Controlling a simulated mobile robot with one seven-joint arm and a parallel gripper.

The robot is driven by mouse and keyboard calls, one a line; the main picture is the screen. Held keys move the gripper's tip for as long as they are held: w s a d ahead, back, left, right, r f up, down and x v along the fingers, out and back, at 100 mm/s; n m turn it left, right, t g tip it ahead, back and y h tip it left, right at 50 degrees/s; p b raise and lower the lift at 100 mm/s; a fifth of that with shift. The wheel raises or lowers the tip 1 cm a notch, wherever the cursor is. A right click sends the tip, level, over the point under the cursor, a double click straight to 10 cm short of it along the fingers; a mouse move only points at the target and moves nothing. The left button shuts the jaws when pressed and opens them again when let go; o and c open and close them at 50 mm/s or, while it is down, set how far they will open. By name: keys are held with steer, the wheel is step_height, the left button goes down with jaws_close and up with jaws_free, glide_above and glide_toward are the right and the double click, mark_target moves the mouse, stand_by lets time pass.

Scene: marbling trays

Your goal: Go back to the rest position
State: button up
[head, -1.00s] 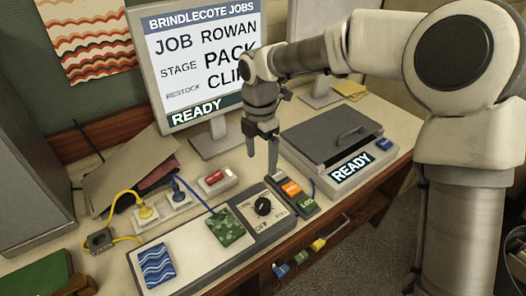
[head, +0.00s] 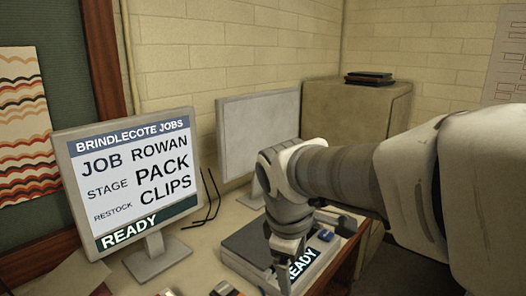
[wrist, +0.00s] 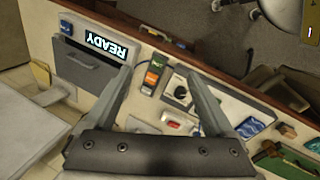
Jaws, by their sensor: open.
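My gripper (head: 287,272) hangs from my raised arm at the lower middle of the head view, in front of the grey lidded machine (head: 243,250). In the wrist view my gripper (wrist: 159,72) is open, with its two fingers wide apart and nothing between them. The desk shows below and beyond the fingers. The same grey machine (wrist: 84,66) with its READY display is at the wrist view's upper left. Part of the machine is hidden by my gripper in the head view.
A job monitor (head: 135,180) stands on the left, and a second, blank monitor (head: 250,125) stands behind my arm.

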steer(key=s+d+r+m+t+y, duration=0.1)
steer(key=s+d+m+t, duration=0.1)
steer(key=s+d+m, duration=0.6)
steer(key=s+m, duration=0.3)
steer(key=m, duration=0.1)
steer(key=shift+s+r, duration=0.15)
steer(key=shift+r, duration=0.1)
steer(key=shift+s+d+f+m+t, duration=0.15)
steer(key=shift+s+m+t, duration=0.15)
steer(key=shift+m, duration=0.2)
